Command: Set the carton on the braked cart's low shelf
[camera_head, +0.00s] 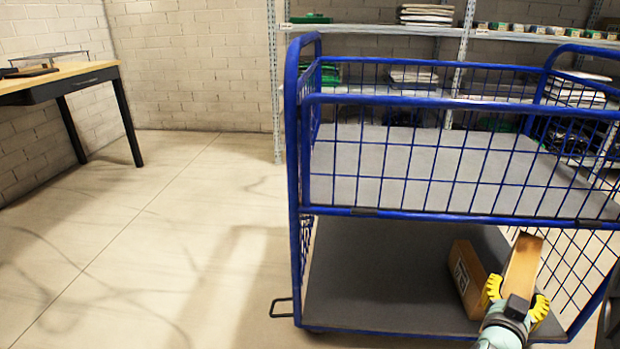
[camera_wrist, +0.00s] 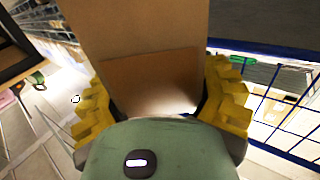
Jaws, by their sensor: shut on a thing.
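My gripper (camera_head: 517,297) has its yellow fingers shut on a brown carton (camera_head: 524,262), which stands up tilted from them. In the wrist view the carton (camera_wrist: 135,35) fills the space between the two yellow fingers (camera_wrist: 155,108). The blue cart (camera_head: 293,170) has a grey low shelf (camera_head: 375,275). The held carton shows in front of the right part of the low opening, below the upper deck. I cannot tell whether it touches the shelf. The cart's brake is not clear to see.
Another brown carton (camera_head: 465,275) with a white label sits on the low shelf, just left of my gripper. The left part of that shelf is bare. The upper deck (camera_head: 400,170) is empty inside blue mesh. A table (camera_head: 60,80) stands at left; floor between is clear.

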